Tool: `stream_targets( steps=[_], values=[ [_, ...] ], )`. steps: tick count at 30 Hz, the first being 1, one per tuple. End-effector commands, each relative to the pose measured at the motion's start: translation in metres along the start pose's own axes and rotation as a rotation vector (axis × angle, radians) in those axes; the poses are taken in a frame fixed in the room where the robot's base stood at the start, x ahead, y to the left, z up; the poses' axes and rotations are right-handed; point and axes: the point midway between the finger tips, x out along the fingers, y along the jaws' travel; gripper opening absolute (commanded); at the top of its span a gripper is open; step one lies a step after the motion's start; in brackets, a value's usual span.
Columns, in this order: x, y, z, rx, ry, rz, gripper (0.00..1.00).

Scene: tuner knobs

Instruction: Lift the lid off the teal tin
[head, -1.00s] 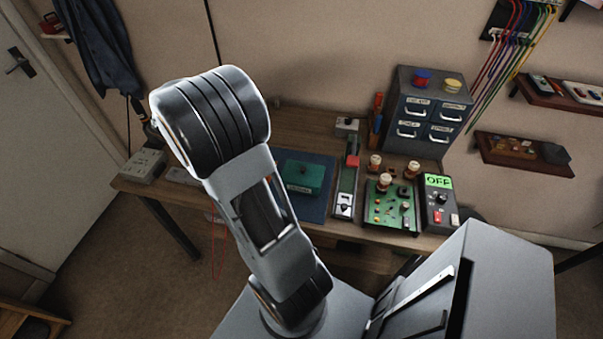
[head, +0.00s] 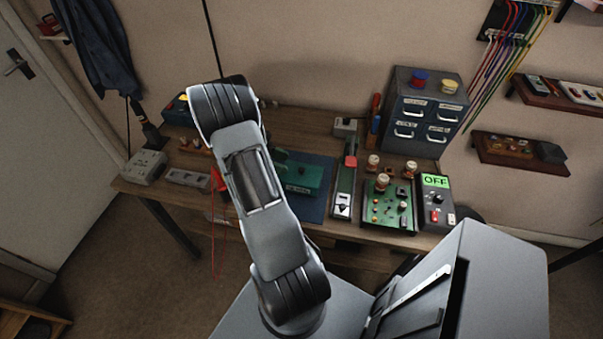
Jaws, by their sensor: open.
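The teal tin (head: 304,176) sits on a dark blue mat (head: 315,208) near the middle of the workbench. A pale label shows on its front. My arm covers its left part, and a small dark green raised piece shows at its upper left edge; I cannot tell whether this belongs to the lid. The lid's seam is too small to make out. My gripper does not show; only my arm links are seen, standing in front of and left of the tin.
Right of the mat stand a slider panel (head: 344,190), a green circuit board (head: 391,205) with knobs and a box with an OFF display (head: 437,181). A grey drawer cabinet (head: 425,112) stands behind. A power strip (head: 187,178) and a beige box (head: 146,166) are at left.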

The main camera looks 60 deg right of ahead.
Motion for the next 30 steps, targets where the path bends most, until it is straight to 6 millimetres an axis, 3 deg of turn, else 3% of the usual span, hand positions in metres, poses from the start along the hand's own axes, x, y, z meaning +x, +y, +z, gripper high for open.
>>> stream_targets(
  steps=[5, 15, 25, 30],
  values=[
    [0.009, 0.000, 0.000, -0.001, 0.001, -0.001, 0.50],
    [0.050, 0.000, -0.001, -0.001, 0.000, -0.002, 0.50],
    [0.057, 0.000, -0.002, 0.000, 0.001, 0.000, 0.50],
    [0.057, 0.001, -0.002, 0.000, 0.001, 0.000, 0.36]
  ],
)
